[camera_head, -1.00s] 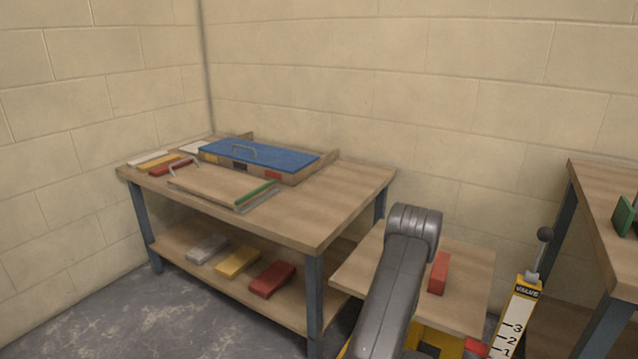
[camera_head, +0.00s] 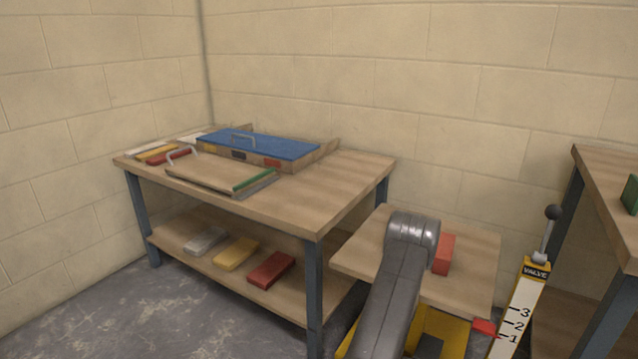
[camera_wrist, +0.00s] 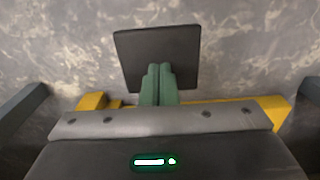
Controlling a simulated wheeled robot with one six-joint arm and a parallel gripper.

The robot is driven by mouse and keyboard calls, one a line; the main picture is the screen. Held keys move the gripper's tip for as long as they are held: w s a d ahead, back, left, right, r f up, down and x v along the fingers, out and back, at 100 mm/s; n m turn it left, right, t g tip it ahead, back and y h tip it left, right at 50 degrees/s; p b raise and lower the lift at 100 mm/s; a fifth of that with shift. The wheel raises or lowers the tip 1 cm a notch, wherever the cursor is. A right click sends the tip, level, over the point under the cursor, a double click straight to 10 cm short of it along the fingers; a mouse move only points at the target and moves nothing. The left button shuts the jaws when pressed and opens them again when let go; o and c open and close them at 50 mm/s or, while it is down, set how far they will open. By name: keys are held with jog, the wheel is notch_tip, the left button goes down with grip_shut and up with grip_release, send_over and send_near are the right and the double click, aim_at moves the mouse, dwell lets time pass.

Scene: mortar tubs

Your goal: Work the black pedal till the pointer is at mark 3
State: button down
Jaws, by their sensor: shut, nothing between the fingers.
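The black pedal (camera_wrist: 157,48) is a dark square plate beyond my fingertips in the wrist view. My gripper (camera_wrist: 158,72) has its two green fingers shut together with nothing between them. Its tips overlap the pedal's near part; I cannot tell whether they press on it. The scale (camera_head: 521,309) is a tilted white strip with marks 1, 2 and 3. The red pointer (camera_head: 485,327) is at its left edge, close to mark 1 and seemingly a little above it. In the head view my arm hides the pedal and gripper.
A yellow frame (camera_wrist: 270,106) lies under my wrist. A valve lever with a black ball (camera_head: 553,212) stands atop the scale. A small table (camera_head: 475,275) carries a red block (camera_head: 445,254). A workbench (camera_head: 345,185) stands left, another table (camera_head: 605,190) right.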

jog(key=shift+w+f, duration=0.1)
jog(key=shift+f, duration=0.65)
notch_tip(320, 180, up, 13)
jog(key=w+p, duration=0.1)
jog(key=p, duration=0.6)
jog(key=shift+d, duration=0.4)
jog(key=shift+w, duration=0.1)
jog(key=f+b, duration=0.4)
jog(key=f, duration=0.1)
jog(key=f+b, duration=0.2)
jog(key=f, duration=0.1)
jog(key=shift+s+a+b, duration=0.25)
jog(key=shift+s+b, duration=0.15)
jog(key=shift+s+a+f, duration=0.1)
jog(key=shift+f, duration=1.15)
jog(key=shift+s+a+f, duration=0.1)
jog(key=shift+f, duration=1.15)
notch_tip(320, 180, up, 13)
jog(key=w+p, duration=0.1)
jog(key=p, duration=0.6)
jog(key=shift+d, duration=0.45)
jog(key=shift+w, duration=0.1)
